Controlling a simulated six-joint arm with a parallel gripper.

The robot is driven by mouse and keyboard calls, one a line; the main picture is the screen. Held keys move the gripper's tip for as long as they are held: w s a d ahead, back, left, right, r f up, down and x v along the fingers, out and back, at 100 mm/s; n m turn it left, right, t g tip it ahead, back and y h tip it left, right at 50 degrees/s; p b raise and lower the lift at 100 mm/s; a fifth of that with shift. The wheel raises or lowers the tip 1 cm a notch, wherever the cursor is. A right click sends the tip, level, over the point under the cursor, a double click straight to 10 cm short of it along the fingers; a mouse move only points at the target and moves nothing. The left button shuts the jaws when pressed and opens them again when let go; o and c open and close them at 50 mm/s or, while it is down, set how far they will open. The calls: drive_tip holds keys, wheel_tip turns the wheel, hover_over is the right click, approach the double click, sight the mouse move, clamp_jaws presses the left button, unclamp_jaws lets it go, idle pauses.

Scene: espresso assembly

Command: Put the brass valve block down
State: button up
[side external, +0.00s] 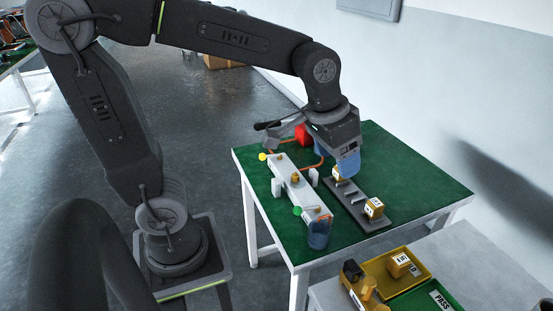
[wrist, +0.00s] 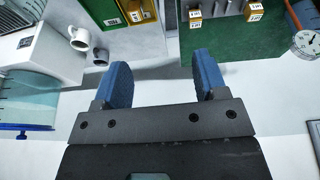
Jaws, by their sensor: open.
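In the side external view, one brass valve block (side external: 338,174) with a white label sits at the far end of the dark grey rack (side external: 357,199), right by my gripper's blue fingertips. Another brass block (side external: 374,208) stands at the rack's near end. My gripper (side external: 347,165) points down over the far end of the rack. In the wrist view, its two blue fingers (wrist: 162,82) are apart, with no block visible between them. Labelled brass blocks (wrist: 255,12) show at the top edge there. I cannot tell whether the fingers touch the far block.
A white manifold (side external: 293,187) with a clear blue cup (side external: 318,234) lies left of the rack. Green table (side external: 430,180) is clear at right.

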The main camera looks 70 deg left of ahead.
drive_tip(key=s+a+t, duration=0.2)
drive_tip(key=s, duration=0.8)
drive_tip(key=shift+s+a, duration=0.35)
drive_tip(key=shift+a, duration=0.05)
drive_tip(key=shift+f, duration=0.1)
idle(0.4)
